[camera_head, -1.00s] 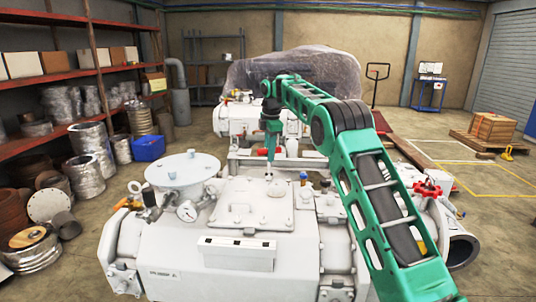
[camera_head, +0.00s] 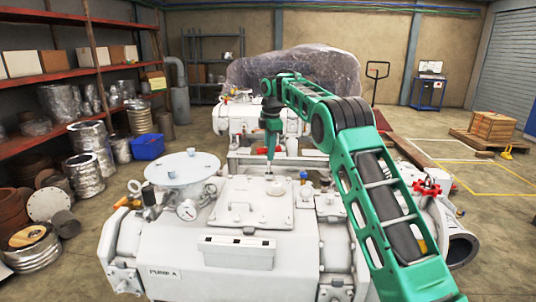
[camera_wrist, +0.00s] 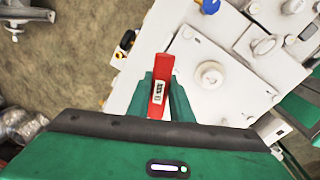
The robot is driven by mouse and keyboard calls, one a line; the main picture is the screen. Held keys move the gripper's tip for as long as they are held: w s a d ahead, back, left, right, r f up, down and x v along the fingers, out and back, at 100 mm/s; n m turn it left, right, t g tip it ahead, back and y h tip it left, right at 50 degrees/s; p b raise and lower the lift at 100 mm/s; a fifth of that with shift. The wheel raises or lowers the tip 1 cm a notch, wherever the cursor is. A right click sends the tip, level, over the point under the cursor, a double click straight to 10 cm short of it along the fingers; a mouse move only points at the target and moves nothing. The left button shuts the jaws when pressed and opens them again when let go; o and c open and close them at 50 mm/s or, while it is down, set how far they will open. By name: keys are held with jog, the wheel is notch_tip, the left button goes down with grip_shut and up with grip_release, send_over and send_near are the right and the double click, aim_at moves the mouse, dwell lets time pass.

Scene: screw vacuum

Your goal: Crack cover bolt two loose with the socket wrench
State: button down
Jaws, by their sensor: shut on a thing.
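My gripper (camera_wrist: 161,100) is shut on a red-handled tool, which I take to be the socket wrench (camera_wrist: 161,75), with a small white label on its handle. In the head view my gripper (camera_head: 271,150) points down over the far right part of the pale square cover plate (camera_head: 238,212) on the pump. The tool's lower end is close to the plate's far right corner; I cannot tell whether it is seated on a bolt. I cannot tell which is bolt two.
A red valve handle (camera_head: 427,188) stands at the right. Shelving lines the left wall.

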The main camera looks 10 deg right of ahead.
jog(key=shift+f, duration=0.55)
dwell(0.4)
jog(key=shift+n, duration=0.3)
jog(key=shift+w+n, duration=0.2)
jog(key=shift+n, duration=0.9)
jog(key=n, duration=0.4)
jog(key=shift+w+y, duration=0.1)
jog(key=shift+y, duration=0.3)
jog(key=shift+w+r+n+g, duration=0.1)
jog(key=shift+n+g, duration=0.15)
jog(key=shift+n, duration=1.25)
jog(key=shift+r+n+g, duration=0.1)
jog(key=shift+n+g, duration=0.15)
jog(key=shift+n, duration=1.25)
jog(key=shift+y, duration=0.3)
jog(key=shift+a, duration=0.1)
jog(key=shift+w+r, duration=0.1)
jog(key=shift+r, duration=1.4)
